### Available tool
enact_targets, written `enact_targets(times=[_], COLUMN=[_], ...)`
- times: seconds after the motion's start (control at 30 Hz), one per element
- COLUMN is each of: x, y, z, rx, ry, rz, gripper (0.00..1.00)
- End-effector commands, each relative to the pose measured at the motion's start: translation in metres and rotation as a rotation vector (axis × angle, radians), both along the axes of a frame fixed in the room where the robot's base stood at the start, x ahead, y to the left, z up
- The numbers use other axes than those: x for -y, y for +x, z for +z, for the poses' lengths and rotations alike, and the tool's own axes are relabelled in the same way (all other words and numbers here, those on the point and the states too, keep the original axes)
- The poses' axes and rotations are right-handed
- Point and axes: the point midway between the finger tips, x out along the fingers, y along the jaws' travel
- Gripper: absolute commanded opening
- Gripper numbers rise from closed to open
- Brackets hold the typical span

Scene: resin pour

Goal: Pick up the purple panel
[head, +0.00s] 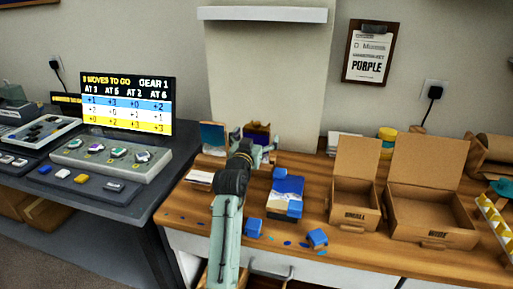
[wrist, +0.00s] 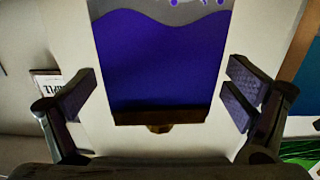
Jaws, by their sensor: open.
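The purple panel (wrist: 155,62) fills the middle of the wrist view. It has a wavy upper edge, a pale grey area with purple spots above, and a brown strip with a small knob along the bottom. My gripper (wrist: 160,88) is open, with one finger on each side of the panel and visible gaps to both. In the head view the purple panel (head: 256,130) shows as a dark purple patch at the back of the wooden bench, partly hidden behind my gripper (head: 258,148).
A blue panel (head: 213,134) stands left of my gripper. A blue-and-white piece (head: 288,188) and blue blocks (head: 317,238) lie to the front right. Open cardboard boxes (head: 355,205) stand right. A clipboard (head: 369,54) reading PURPLE hangs on the wall.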

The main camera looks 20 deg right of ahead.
Motion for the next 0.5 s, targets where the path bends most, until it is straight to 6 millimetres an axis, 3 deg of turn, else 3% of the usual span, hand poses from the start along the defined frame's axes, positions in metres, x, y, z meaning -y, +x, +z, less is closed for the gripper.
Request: enact_targets(times=[0.5], x=[-0.0003], y=[-0.0003], z=[-0.0001], rx=[0.0], ry=[0.0], rz=[0.0], gripper=[0.65])
